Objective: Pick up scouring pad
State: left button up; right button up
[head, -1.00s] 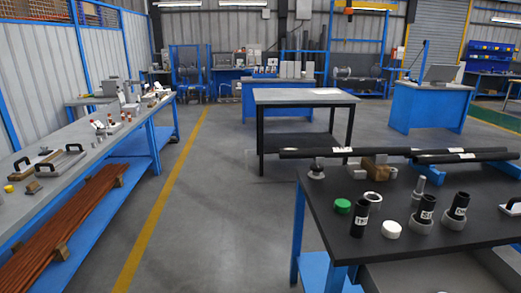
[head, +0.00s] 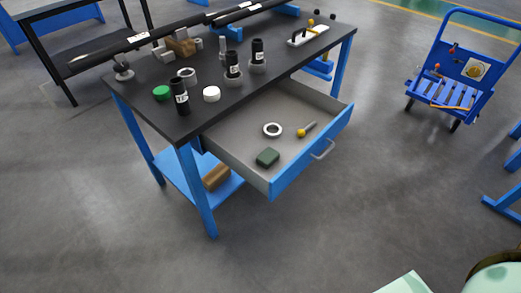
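A dark green block that looks like the scouring pad (head: 267,157) lies flat in the open drawer (head: 232,152) of the black-topped workbench, near the drawer's front left corner. Nothing covers it. Neither of my grippers shows in the head view. Pale green parts at the bottom right edge look like my own body, and no fingers can be made out on them.
A metal ring (head: 272,130) and a yellow-tipped tool (head: 306,130) share the drawer. The blue drawer front (head: 311,152) juts over open floor. The bench top (head: 205,110) carries tubes, caps and long bars. A blue cart (head: 461,75) stands right. The foreground floor is clear.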

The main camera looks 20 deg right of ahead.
aim_at(269, 157)
jog(key=i+j+z, duration=0.15)
jog(key=j+z, duration=0.5)
jog(key=i+j+z, duration=0.1)
jog(key=j+z, duration=0.25)
jog(key=j, duration=0.15)
